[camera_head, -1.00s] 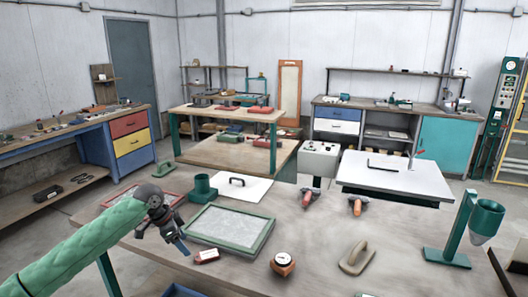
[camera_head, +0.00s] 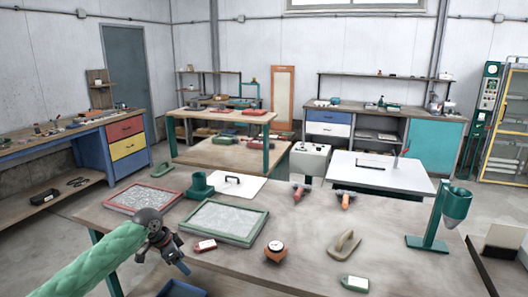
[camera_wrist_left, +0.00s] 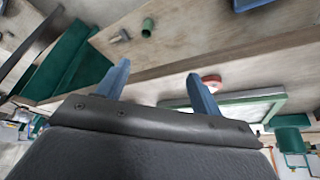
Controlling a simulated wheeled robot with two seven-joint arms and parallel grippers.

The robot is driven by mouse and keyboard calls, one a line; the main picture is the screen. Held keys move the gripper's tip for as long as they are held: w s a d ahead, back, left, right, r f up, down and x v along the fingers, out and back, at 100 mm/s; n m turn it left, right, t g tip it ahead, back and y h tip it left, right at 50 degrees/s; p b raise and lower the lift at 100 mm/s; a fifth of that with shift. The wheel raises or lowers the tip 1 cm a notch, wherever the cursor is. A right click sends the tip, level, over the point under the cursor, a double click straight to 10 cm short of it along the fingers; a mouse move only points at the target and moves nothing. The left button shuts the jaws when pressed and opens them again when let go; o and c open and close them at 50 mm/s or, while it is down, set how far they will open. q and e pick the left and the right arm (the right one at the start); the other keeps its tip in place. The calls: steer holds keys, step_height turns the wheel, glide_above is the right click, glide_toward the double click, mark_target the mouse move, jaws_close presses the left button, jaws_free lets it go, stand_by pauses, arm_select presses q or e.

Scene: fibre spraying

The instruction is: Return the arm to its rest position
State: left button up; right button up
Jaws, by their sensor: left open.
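My left arm comes in from the lower left in the head view, in a green quilted sleeve. My left gripper (camera_head: 180,262) is open and empty, near the front left edge of the workbench (camera_head: 310,239). In the left wrist view its two blue fingers (camera_wrist_left: 157,88) stand wide apart with nothing between them. The green-framed screen (camera_head: 222,222) lies on the bench to the right of the gripper. My right gripper is not in view.
On the bench are a red-framed screen (camera_head: 143,197), a green cup (camera_head: 199,186), a round gauge (camera_head: 275,250), a beige-handled float (camera_head: 344,243) and a green funnel stand (camera_head: 429,243). A blue bin (camera_head: 182,289) shows at the front edge. The bench's front middle is fairly clear.

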arm_select(q)
steer(key=s+d+f+n, duration=0.2)
steer(key=s+f, duration=0.3)
steer(key=f, duration=0.8)
steer(key=s+d+f+n+t+y, duration=0.15)
steer(key=s+f, duration=0.35)
steer(key=f, duration=0.8)
steer(key=s+d+f+n+h, duration=0.1)
steer(key=s+d+f+n, duration=0.3)
steer(key=f, duration=0.9)
steer(key=s+f+y, duration=0.1)
steer(key=s+f, duration=0.7)
steer(key=s, duration=0.4)
steer(key=s+f+n+g+y, duration=0.1)
steer(key=s+f, duration=0.6)
steer(key=s, duration=0.5)
steer(key=s+f+n+g+y, duration=0.1)
steer(key=s+f, duration=0.7)
steer(key=s, duration=0.5)
steer(key=shift+d+f, duration=0.15)
steer(key=shift+f, duration=0.15)
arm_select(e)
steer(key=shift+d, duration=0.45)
arm_select(q)
steer(key=shift+s+n, duration=0.1)
steer(key=shift+n, duration=0.15)
